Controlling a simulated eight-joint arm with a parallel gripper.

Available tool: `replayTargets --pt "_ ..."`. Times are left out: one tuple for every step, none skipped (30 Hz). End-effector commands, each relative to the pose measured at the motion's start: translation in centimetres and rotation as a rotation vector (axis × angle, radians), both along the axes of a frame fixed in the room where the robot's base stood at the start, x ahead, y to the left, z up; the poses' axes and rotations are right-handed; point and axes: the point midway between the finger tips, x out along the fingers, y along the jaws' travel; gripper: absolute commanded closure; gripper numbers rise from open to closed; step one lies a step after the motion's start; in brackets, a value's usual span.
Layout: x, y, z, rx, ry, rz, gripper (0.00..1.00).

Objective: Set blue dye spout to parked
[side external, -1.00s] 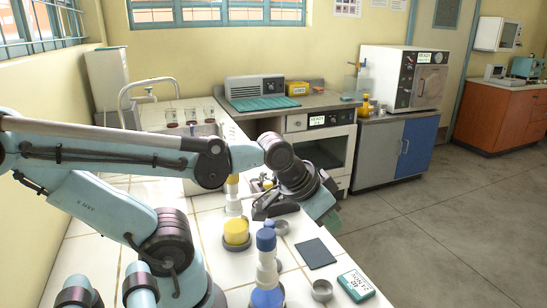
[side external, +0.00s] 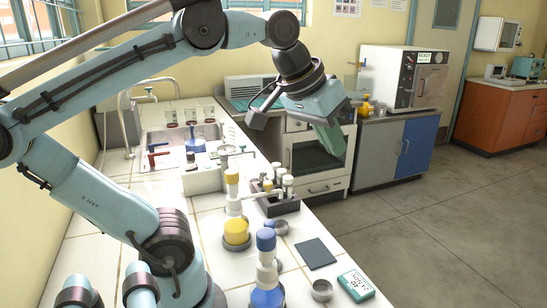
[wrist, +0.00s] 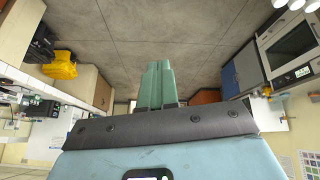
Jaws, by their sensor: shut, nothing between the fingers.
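The blue dye dispenser (side external: 267,297) stands at the near edge of the white tiled bench, with a white neck and a blue top (side external: 266,240). Which way its spout points is hard to tell. A yellow dispenser (side external: 236,232) with a yellow top stands just behind it. My gripper (side external: 332,140) is raised above and beyond both dispensers, to their right, with its green fingers together and empty. The wrist view shows the closed fingers (wrist: 155,85) over the floor, touching nothing.
A dark rack with white-capped tubes (side external: 278,203) stands behind the dispensers. A dark square pad (side external: 316,253), a small metal cup (side external: 322,290) and a green labelled box (side external: 356,285) lie at the right edge. A sink (side external: 180,140) lies farther back. Open floor is to the right.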

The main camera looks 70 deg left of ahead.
Motion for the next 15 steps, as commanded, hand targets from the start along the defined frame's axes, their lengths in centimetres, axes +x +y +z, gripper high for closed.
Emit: replayTargets --pt "-0.3 0.2 -0.2 -0.033 0.025 0.068 1.00" --pt "-0.4 0.3 -0.3 -0.053 0.040 0.113 1.00" --pt "-0.7 0.5 -0.4 -0.081 0.062 0.174 1.00" --pt "-0.9 0.6 -0.5 -0.102 0.078 0.223 1.00" --pt "-1.1 0.7 -0.6 -0.122 0.094 0.274 1.00" --pt "-1.5 0.9 -0.8 -0.148 0.116 0.344 1.00" --pt "-1.7 1.1 -0.9 -0.167 0.131 0.398 1.00" --pt "-1.9 1.2 -1.0 -0.186 0.147 0.453 1.00" --pt "-2.3 1.4 -1.1 -0.209 0.168 0.528 1.00" --pt "-2.5 1.5 -1.1 -0.225 0.182 0.584 1.00" --pt "-2.8 1.7 -1.2 -0.241 0.196 0.639 1.00" --pt "-3.1 1.8 -1.3 -0.261 0.215 0.716 1.00" --pt "-3.4 2.0 -1.3 -0.274 0.227 0.772 1.00" --pt "-3.6 2.1 -1.4 -0.287 0.239 0.830 1.00" --pt "-4.0 2.2 -1.4 -0.304 0.255 0.909 1.00"
